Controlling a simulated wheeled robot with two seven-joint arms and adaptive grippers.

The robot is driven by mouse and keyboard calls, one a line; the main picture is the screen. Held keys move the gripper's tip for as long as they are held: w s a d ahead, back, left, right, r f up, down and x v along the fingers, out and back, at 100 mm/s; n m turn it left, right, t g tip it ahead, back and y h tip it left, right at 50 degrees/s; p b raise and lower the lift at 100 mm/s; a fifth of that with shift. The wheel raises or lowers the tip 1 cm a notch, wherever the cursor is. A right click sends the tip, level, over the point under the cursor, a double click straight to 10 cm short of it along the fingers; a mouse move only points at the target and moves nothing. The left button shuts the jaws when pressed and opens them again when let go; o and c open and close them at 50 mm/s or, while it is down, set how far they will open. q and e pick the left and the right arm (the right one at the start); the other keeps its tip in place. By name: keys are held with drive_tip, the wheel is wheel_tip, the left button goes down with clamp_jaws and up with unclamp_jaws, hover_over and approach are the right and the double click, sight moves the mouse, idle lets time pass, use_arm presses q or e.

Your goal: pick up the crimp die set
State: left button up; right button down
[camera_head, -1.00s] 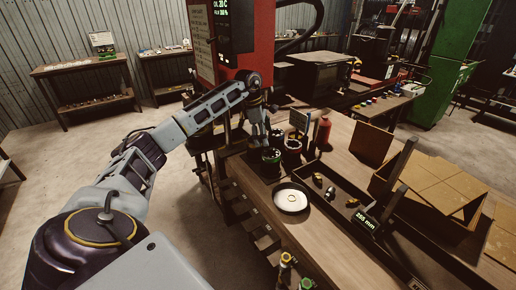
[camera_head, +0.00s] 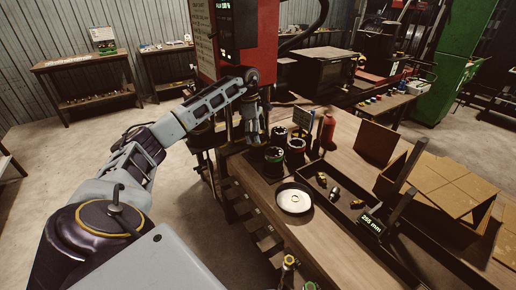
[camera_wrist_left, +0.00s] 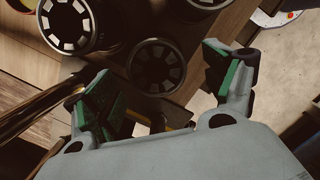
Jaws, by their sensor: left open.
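Several round dark crimp dies with slotted ring faces stand at the bench's back left. A green-banded one (camera_head: 274,156) is in front, a red-banded one (camera_head: 296,147) is to its right, and another (camera_head: 280,133) is behind. My left gripper (camera_head: 253,138) is open and empty, just left of them. In the left wrist view, one die (camera_wrist_left: 158,66) shows between and beyond the open green-padded fingers (camera_wrist_left: 155,75). A second die (camera_wrist_left: 68,25) is at upper left; another is cut by the top edge. I cannot tell which is the task's set. My right gripper is out of view.
A white round dish (camera_head: 293,201) sits in front of the dies. A dark tray (camera_head: 345,205) with small brass fittings lies to its right. A red bottle (camera_head: 328,130) stands behind, and the red machine (camera_head: 232,40) rises above my left arm.

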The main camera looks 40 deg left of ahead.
use_arm(q)
drive_tip(key=shift+w+d+f, duration=0.1)
drive_tip(key=shift+d+f, duration=0.05)
drive_tip(key=shift+f, duration=0.6)
